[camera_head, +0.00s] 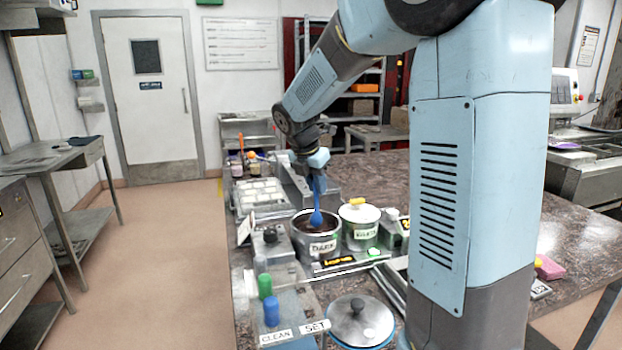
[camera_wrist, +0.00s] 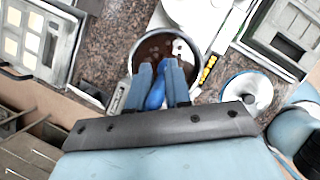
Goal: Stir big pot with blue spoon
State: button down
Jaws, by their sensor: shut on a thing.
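The big pot (camera_head: 315,243) is an open metal pot with a label on its front and dark brown contents. It stands on the counter in the head view. My gripper (camera_head: 315,170) is above the pot and shut on the blue spoon (camera_head: 317,215). The spoon hangs steeply down, its lower end at the pot's opening; I cannot tell how far it dips into the contents. In the wrist view the pot (camera_wrist: 196,57) lies beyond my fingers (camera_wrist: 160,75), with the blue spoon (camera_wrist: 155,95) between them.
A white-lidded pot (camera_head: 360,225) with a yellow knob stands close to the right of the big pot. A metal-lidded pot (camera_head: 360,322) is nearer. A white compartment tray (camera_head: 260,195) lies behind.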

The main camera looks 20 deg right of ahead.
aim_at(316, 197)
jog(key=shift+f, duration=3)
jog(key=shift+d, duration=0.2)
